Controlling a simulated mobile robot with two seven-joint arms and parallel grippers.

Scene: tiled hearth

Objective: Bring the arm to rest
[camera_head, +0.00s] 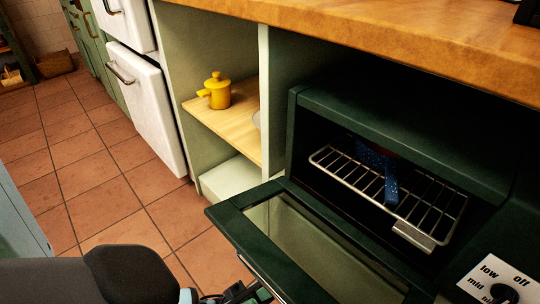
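My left arm (130,272) comes in at the bottom left. My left gripper (238,294) shows only in part at the bottom edge, beside the open oven door (225,215). Its fingertips are cut off or hidden, so I cannot tell whether it is open or shut. My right gripper is not in view. The dark green oven (400,100) stands open, with its door folded down. A wire rack (345,178) inside it bears a dark blue speckled object (391,185), partly in shadow.
A yellow lidded pot (217,92) stands on a wooden shelf (240,122) left of the oven. A white drawer front (150,110) is further left. A wooden counter (400,40) runs above. A dial panel (500,280) is at bottom right. Tiled floor (90,180) is clear at left.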

